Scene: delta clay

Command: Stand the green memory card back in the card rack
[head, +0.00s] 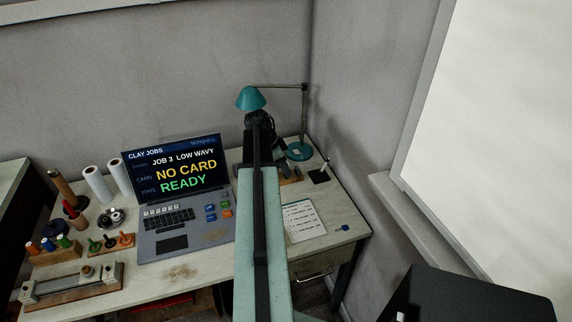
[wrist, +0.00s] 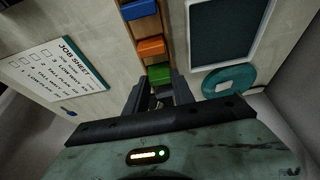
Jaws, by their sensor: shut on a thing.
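The green memory card (wrist: 159,74) shows in the wrist view between the tips of my gripper (wrist: 159,86), which is shut on it. The wooden card rack (wrist: 148,27) runs up the picture just beyond, with an orange card (wrist: 151,46) and a blue card (wrist: 139,10) in it. The green card is in line with them at the near end of the rack. I cannot tell whether its foot is in a slot. In the head view my arm hides the green card and much of the rack; part of the rack (head: 289,174) shows right of my arm.
A teal lamp (head: 299,151) stands behind the rack; its round base (wrist: 229,80) is close right of my gripper in the wrist view. A job sheet (head: 304,221) lies nearer on the desk. A laptop (head: 178,195) reading "NO CARD" stands left.

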